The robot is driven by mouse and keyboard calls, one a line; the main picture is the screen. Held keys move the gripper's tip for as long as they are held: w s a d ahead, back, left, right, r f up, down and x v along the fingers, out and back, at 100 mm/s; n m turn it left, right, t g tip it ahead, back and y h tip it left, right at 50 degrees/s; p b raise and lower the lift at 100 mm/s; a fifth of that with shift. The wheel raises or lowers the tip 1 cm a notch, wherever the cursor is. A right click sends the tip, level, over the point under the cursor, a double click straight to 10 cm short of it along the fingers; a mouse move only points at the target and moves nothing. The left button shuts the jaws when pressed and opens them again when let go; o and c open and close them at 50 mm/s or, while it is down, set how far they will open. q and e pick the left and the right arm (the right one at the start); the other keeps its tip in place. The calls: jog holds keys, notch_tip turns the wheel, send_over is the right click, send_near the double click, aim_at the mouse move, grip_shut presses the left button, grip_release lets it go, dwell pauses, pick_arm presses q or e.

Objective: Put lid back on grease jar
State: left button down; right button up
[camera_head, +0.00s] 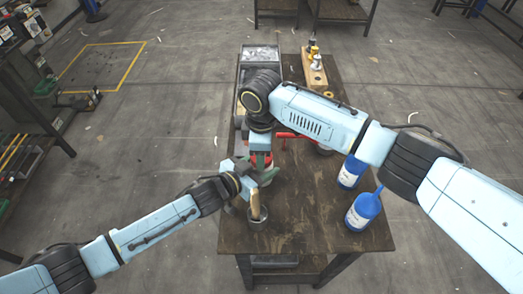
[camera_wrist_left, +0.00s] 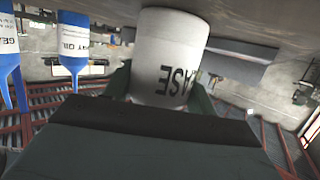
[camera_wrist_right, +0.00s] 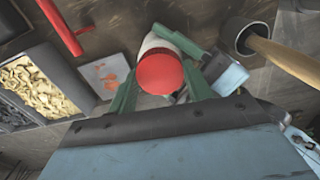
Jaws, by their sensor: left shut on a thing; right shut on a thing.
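The white grease jar (camera_wrist_left: 168,55), with black letters partly visible, stands between the green fingers of my left gripper (camera_wrist_left: 160,92), which is shut on it. In the head view my left gripper (camera_head: 260,178) is low over the table, and the jar is mostly hidden. The round red lid (camera_wrist_right: 160,72) is between the green fingers of my right gripper (camera_wrist_right: 160,92), which is shut on it. In the right wrist view the lid lines up with the white jar (camera_wrist_right: 153,42). I cannot tell whether the lid touches the rim.
A dark cup (camera_wrist_right: 238,38) with a wooden-handled tool stands close beside the jar. Two blue bottles (camera_head: 352,172) (camera_head: 362,211) are at the table's right. A red-handled tool (camera_wrist_right: 62,27) and a bin of pale pieces (camera_wrist_right: 42,85) lie near.

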jog(key=o, duration=1.1)
jog(key=shift+r, duration=2.25)
jog(key=shift+c, duration=0.4)
